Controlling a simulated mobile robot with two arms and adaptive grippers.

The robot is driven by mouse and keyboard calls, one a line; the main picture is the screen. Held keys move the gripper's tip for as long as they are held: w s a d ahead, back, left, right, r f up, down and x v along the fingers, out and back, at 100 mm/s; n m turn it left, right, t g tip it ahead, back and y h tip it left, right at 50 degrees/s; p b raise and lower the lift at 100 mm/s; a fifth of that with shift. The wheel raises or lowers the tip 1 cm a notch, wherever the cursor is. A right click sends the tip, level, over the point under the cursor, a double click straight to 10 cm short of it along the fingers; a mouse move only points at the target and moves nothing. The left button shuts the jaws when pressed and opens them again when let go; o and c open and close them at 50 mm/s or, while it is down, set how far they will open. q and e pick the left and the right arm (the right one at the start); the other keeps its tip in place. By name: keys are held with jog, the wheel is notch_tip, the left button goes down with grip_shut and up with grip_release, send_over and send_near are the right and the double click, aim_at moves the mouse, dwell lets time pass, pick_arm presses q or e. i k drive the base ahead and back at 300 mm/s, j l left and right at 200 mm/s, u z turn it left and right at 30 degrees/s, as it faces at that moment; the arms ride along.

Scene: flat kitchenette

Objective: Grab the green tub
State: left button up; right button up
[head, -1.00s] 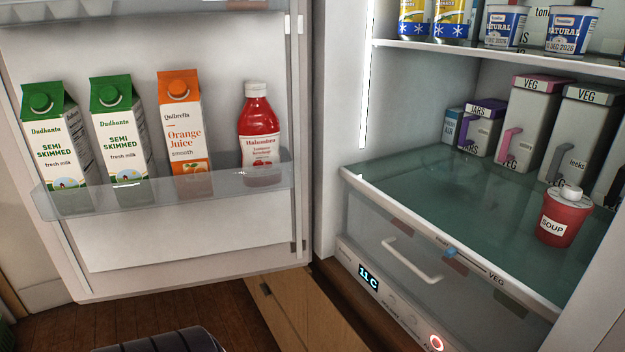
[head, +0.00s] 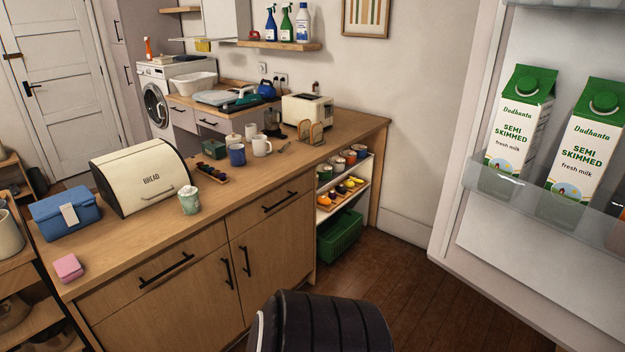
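A small tub (head: 189,201), pale with green patterning, stands upright on the wooden counter in front of the bread bin. A small dark green box (head: 214,148) sits further back on the counter. A larger green basket (head: 340,238) stands low on the shelves at the counter's end. I cannot tell for certain which of these is the green tub. Neither of my grippers is in view.
A cream bread bin (head: 146,176), blue box (head: 65,211) and pink block (head: 68,267) are on the counter (head: 140,240). Mugs and a dark rack (head: 212,173) stand behind. The open fridge door (head: 480,225) is at right, with clear floor (head: 400,285) between.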

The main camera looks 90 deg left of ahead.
aim_at(190, 204)
jog(key=u, duration=3.6)
